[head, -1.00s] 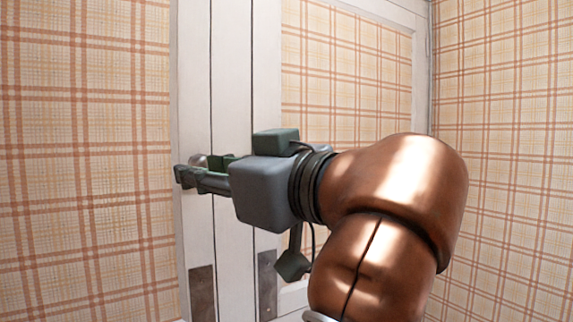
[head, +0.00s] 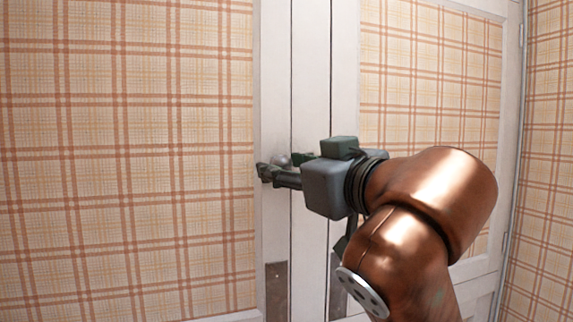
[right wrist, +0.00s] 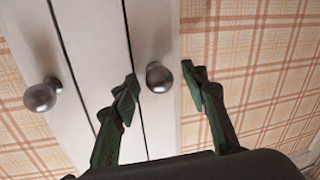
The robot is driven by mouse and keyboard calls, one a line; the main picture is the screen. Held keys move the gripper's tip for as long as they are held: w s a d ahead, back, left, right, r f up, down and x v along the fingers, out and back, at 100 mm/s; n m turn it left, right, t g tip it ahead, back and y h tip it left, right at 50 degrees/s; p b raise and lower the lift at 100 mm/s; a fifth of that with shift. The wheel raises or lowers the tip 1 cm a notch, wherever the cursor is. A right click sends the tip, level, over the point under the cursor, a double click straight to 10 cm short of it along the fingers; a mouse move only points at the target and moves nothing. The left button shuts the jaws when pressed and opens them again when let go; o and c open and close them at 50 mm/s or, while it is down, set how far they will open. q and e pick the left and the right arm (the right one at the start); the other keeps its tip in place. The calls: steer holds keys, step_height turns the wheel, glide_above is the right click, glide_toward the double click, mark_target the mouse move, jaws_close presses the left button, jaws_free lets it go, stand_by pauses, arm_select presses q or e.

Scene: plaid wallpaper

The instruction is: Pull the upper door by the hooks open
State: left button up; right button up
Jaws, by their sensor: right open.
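The upper door (head: 345,40) is white with a plaid inset panel (head: 430,75) and appears closed. In the right wrist view, this knob (right wrist: 157,77) lies between the two green fingers of the gripper (right wrist: 162,92). The fingers are spread, with visible gaps around the knob. A second knob (right wrist: 42,96) lies to the left, outside the fingers. My left gripper does not show.
A dark metal plate (head: 277,290) sits low on the white boards. My copper-coloured right arm covers part of the door.

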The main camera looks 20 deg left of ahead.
steer(key=shift+c, duration=0.5)
jaws_close()
